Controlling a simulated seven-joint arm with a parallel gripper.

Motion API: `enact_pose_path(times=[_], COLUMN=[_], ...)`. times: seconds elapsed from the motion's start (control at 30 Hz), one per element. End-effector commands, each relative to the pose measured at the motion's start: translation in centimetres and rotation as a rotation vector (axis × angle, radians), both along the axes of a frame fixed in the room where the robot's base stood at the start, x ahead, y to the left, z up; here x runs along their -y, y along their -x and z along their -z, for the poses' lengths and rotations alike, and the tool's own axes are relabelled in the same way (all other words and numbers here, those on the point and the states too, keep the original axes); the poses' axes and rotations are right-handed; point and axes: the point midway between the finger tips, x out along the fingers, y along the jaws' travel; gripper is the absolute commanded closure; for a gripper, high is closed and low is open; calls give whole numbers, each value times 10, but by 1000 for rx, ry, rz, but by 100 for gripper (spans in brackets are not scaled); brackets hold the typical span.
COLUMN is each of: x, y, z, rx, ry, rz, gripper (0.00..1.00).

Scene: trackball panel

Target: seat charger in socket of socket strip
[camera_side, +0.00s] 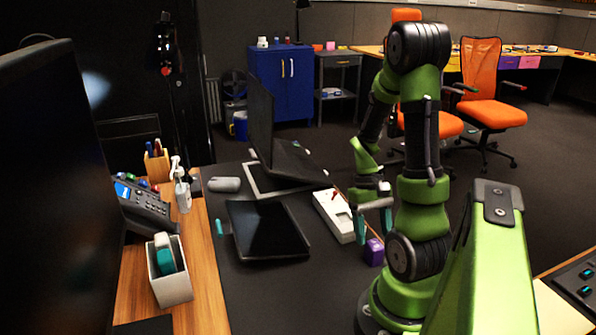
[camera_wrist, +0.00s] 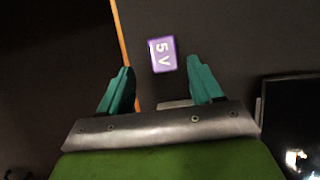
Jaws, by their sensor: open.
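The charger is a small purple block (camera_side: 374,252) on the dark desk mat, just beyond the near end of the strip in the side view. In the wrist view the charger (camera_wrist: 162,54) shows a white "5 V" label, lying ahead of the fingertips and between their lines. My gripper (camera_side: 373,225) has teal fingers and is above the charger; in the wrist view the gripper (camera_wrist: 162,75) is open with nothing between its fingers. The white socket strip (camera_side: 333,214) lies on the mat left of the gripper. Its sockets are too small to make out clearly.
A black tablet (camera_side: 268,230) lies left of the strip, with an open laptop (camera_side: 285,160) behind it. The near part of the mat is clear.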

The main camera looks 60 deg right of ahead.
Motion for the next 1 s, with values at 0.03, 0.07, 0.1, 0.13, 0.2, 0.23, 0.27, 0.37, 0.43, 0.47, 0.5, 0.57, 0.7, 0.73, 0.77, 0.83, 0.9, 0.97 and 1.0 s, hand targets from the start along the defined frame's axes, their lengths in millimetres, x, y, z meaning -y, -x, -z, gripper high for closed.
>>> enact_pose_path(times=[0.03, 0.07, 0.1, 0.13, 0.2, 0.23, 0.27, 0.37, 0.43, 0.47, 0.5, 0.57, 0.7, 0.73, 0.77, 0.83, 0.9, 0.97, 1.0], x=[-3, -5, -8, -10, -13, -14, -15, -16, -16, -16, -16, -16, -16, -16, -16, -16, -16, -16, -16], y=[1, 1, 1, 2, 3, 4, 5, 7, 7, 7, 7, 7, 7, 7, 7, 7, 7, 7, 7], z=[6, 10, 17, 21, 31, 34, 37, 43, 45, 45, 44, 44, 44, 44, 44, 44, 44, 44, 44], rx=[-3, -4, -4, -4, -4, -4, -4, -1, -1, -1, 0, 0, 0, 0, 0, 0, 0, 0, 0], ry=[-5, -5, -6, -6, -6, -5, -5, -1, -1, -1, 0, 0, 0, 0, 0, 0, 0, 0, 0], rz=[-1, -1, -1, -1, 0, 0, 1, 0, 0, 0, 0, 0, 0, 0, 0, 0, 0, 0, 0], gripper=[35, 35, 35, 35, 35, 35, 35, 35, 35, 35, 35, 35, 52, 57, 61, 72, 83, 92, 92])
